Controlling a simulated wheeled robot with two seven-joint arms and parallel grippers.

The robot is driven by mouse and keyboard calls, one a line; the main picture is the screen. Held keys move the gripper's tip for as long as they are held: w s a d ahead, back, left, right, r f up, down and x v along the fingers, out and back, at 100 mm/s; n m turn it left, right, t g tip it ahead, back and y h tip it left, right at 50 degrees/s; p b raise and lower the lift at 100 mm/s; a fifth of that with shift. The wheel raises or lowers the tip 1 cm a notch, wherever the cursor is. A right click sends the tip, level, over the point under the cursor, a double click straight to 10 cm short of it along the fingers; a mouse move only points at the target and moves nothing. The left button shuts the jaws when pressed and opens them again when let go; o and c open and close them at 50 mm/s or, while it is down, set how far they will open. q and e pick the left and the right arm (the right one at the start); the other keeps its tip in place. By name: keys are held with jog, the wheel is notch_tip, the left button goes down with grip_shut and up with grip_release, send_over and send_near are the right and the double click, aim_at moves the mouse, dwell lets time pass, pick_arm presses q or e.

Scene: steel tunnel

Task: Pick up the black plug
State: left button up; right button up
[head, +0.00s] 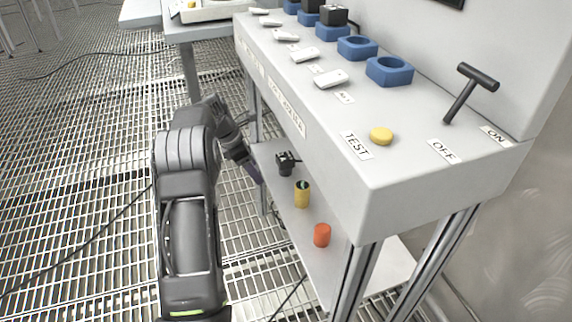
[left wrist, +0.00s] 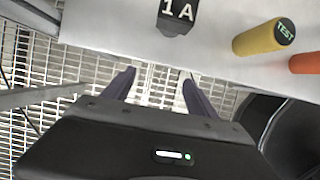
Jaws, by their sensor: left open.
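The black plug (head: 287,162) stands on the lower shelf under the console, near the shelf's left edge. In the left wrist view the black plug (left wrist: 178,14) shows at the top, marked "1 A" and partly cut off by the frame. My left gripper (head: 252,172) is beside the shelf edge, just left of the plug in the head view and partly hidden by my arm. In the left wrist view its two fingers (left wrist: 158,77) are apart with only floor grating between them. The plug lies beyond the fingertips, not between them. My right gripper is not in view.
A yellow cylinder (head: 302,195) marked TEST and an orange cylinder (head: 321,235) stand on the same shelf (head: 345,270). The console (head: 375,185) overhangs it, with blue sockets (head: 390,70), white switches, a yellow button (head: 381,136) and a black lever (head: 468,92). Cables lie on the grating.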

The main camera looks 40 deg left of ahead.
aim_at(289, 162)
pick_arm(q)
jog(key=w+d+b, duration=0.1)
jog(key=w, duration=0.1)
jog(key=w+d, duration=0.2)
jog(key=shift+w+d+f+b, duration=0.1)
jog(key=shift+w+f+b, duration=0.05)
jog(key=shift+w+b, duration=0.2)
jog(key=shift+w+d, duration=0.2)
jog(key=w+d+b, duration=0.1)
jog(key=w+d, duration=0.1)
jog(key=w+d+b, duration=0.1)
jog(key=w, duration=0.1)
jog(key=shift+w+f+b, duration=0.1)
jog(key=shift+f+b, duration=0.25)
jog(key=shift+f, duration=0.15)
jog(key=shift+c, duration=0.2)
